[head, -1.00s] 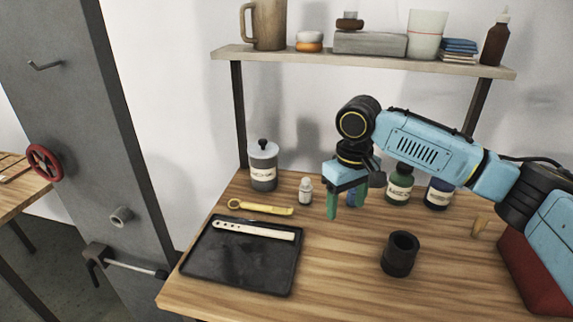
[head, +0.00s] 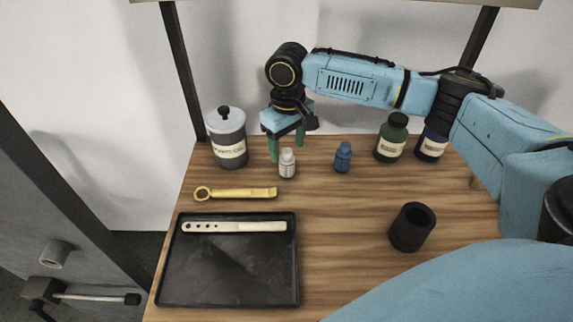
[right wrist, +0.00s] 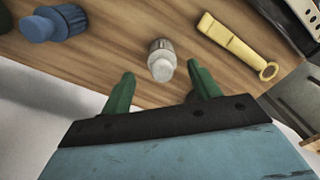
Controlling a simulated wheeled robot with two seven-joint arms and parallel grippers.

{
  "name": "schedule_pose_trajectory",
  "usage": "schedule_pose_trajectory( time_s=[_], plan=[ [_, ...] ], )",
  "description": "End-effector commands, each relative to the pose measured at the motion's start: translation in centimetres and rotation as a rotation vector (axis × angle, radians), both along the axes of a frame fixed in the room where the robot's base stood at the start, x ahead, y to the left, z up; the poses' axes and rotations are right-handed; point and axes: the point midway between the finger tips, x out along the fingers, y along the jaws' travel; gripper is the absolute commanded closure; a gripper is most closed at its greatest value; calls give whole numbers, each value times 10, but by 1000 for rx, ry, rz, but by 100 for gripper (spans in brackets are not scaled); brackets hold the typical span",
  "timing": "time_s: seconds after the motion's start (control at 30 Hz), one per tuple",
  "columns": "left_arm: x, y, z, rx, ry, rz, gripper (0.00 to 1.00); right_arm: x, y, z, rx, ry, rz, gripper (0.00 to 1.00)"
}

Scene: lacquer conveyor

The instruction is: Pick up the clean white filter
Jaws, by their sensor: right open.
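The white filter (head: 287,164), a small pale cylinder with a lighter cap, stands upright on the wooden table. My right gripper (head: 287,147) is open, with green fingers, right at the white filter. In the right wrist view, the white filter (right wrist: 161,61) lies in line with the gap between the open fingertips (right wrist: 160,74), slightly beyond them. Nothing is held. A similar blue filter (head: 343,157) stands to its right; it also shows in the right wrist view (right wrist: 54,22). My left gripper is not in view.
A grey lidded canister (head: 229,145) stands to the left. A yellow wrench (head: 236,193) lies in front, before a black tray (head: 228,300) holding a pale strip with holes (head: 234,227). A green bottle (head: 391,140), a dark blue bottle (head: 431,146) and a black cup (head: 411,228) are right.

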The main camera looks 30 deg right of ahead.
Motion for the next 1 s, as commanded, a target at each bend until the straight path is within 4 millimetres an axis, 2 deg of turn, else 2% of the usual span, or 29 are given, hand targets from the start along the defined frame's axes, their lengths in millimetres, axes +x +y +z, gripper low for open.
schedule_pose_trajectory(
  time_s=[0.2, 0.4, 0.7, 1.0],
  plan=[
    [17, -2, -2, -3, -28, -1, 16, -3, 2, -25, -2, 3, 1, 39],
    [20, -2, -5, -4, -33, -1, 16, -4, 3, -50, -1, 0, 1, 39],
    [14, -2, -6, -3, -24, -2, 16, -4, 3, -53, -1, 0, 1, 40],
    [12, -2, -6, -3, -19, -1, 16, -4, 3, -53, -1, 0, 1, 79]
  ],
)
